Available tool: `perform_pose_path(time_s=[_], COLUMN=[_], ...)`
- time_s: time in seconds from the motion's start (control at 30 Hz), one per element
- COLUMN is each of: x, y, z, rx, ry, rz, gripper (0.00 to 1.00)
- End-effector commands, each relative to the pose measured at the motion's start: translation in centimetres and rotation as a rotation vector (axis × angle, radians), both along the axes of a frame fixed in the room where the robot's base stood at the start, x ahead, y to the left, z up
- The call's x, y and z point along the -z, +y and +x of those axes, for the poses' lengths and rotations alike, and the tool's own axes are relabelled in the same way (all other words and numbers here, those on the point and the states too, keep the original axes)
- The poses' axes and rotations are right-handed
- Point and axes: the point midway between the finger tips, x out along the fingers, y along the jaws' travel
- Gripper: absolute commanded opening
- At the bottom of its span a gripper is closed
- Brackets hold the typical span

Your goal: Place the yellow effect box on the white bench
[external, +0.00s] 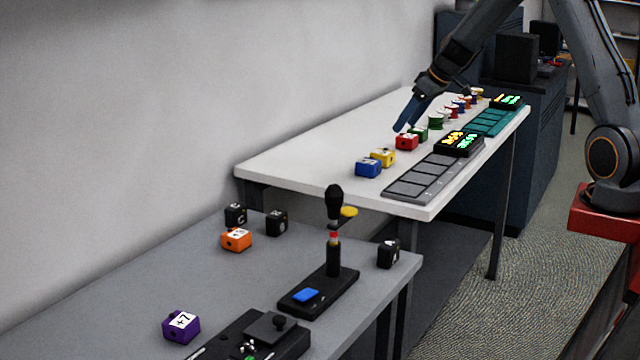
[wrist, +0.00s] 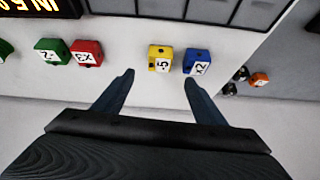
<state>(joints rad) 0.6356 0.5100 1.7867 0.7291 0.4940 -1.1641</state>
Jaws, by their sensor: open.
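The yellow effect box (external: 383,157) sits on the white bench (external: 300,165), close beside the blue box (external: 368,168). In the wrist view the yellow box (wrist: 160,58) shows a white label reading 5, partly hard to read. My gripper (external: 402,128) is above the white bench, over the row of boxes near the red box. In the wrist view my gripper (wrist: 158,80) is open and empty, its two fingers pointing toward the yellow and blue boxes without touching them.
A red box (external: 406,142) and a green box (external: 420,132) stand behind the yellow one. A grey panel with a lit display (external: 459,143) lies to the right. The lower grey table (external: 130,275) holds orange, purple and black boxes and a lever device.

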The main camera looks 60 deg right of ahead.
Motion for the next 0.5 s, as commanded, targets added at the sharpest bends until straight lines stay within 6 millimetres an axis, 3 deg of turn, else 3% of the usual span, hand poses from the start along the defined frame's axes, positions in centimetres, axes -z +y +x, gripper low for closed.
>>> perform_pose_path(time_s=[0.07, 0.13, 0.27, 0.4, 0.5], x=[0.1, 0.3, 1.2, 2.7, 3.7], y=[1.0, 3.5, 12.0, 22.9, 28.5], z=[-0.1, -0.6, -3.3, -10.1, -15.9], rx=[-0.005, -0.015, -0.04, -0.066, -0.072], ry=[0.01, 0.034, 0.129, 0.273, 0.363], rz=[0.005, 0.018, 0.054, 0.066, 0.049], gripper=[0.65, 0.65, 0.65, 0.65, 0.65])
